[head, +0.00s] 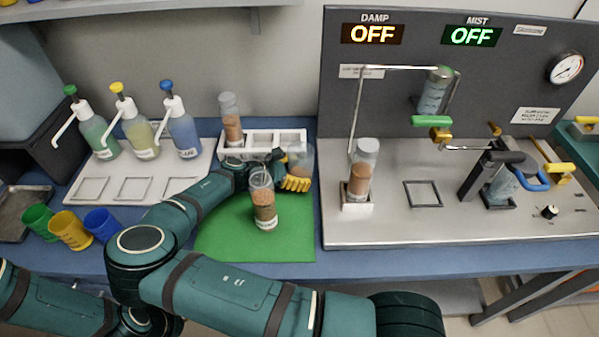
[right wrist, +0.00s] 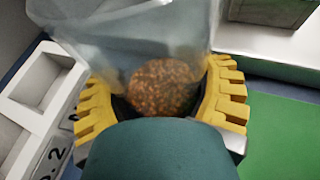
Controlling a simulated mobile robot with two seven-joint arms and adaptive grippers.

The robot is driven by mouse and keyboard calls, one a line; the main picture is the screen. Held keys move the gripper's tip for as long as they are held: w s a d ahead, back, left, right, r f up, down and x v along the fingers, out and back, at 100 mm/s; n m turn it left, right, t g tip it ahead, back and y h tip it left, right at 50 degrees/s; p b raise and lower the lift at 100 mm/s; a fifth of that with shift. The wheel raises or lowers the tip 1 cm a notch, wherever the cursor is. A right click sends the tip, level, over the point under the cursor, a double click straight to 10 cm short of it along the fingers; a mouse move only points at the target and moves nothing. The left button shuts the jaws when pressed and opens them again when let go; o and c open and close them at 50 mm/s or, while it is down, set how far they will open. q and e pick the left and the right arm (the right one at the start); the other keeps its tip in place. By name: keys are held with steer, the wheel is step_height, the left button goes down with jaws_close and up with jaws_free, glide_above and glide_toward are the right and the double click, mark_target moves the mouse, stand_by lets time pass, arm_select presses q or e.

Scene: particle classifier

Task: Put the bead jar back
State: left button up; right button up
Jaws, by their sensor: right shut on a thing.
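My right gripper (head: 296,178) has yellow fingers and is shut around a clear jar (head: 301,157) with brown beads low in it. In the right wrist view the fingers sit on both sides of the held jar (right wrist: 165,85), which leans in that picture. The white jar rack (head: 262,152) is right behind; I cannot tell whether the held jar touches it. Another jar (head: 231,122) stands in the rack's left slot. A third jar (head: 264,207) with brown beads stands on the green mat (head: 225,240), in front of my gripper. My left gripper is out of view.
Pump bottles (head: 140,138) stand on a white tray at the left, with coloured cups (head: 70,230) before them. The metal station (head: 450,220) on the right carries a jar (head: 361,178) in a holder. The front of the mat is clear.

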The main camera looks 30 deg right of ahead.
mark_target(289, 172)
steer(key=o, duration=1.3)
steer(key=shift+f, duration=0.1)
steer(key=p+v, duration=0.1)
steer(key=v, duration=0.6)
steer(key=shift+a+r, duration=0.25)
steer(key=shift+a, duration=0.05)
steer(key=shift+w, duration=0.15)
